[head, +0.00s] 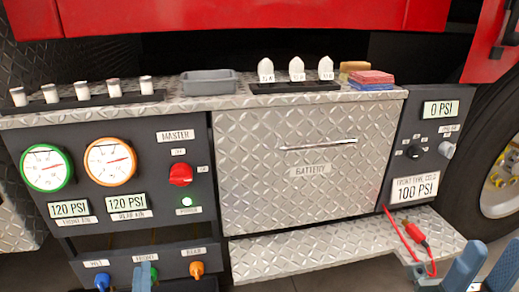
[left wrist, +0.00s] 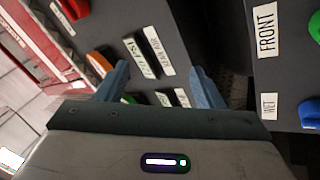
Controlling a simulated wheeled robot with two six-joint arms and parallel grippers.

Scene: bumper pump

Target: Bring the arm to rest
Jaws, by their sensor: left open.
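My left gripper (head: 176,281) is at the bottom left of the head view, in front of the lower valve panel. Its blue fingertips are beside the green knob (head: 153,273), partly cut off by the frame edge. In the left wrist view its two fingers (left wrist: 160,85) stand well apart with nothing between them. The gauges and display labels show beyond them. My right gripper (head: 486,262) is at the bottom right, with two blue fingers apart and no object seen between them. Most of both arms is out of view.
The gauge panel (head: 86,232), lower valve panel (head: 121,262) and battery door (head: 262,190) face me. A diamond-plate step (head: 300,250) juts out below. A red connector on a cable (head: 414,234) hangs over its right end, close to my right gripper. A wheel (head: 490,175) is at right.

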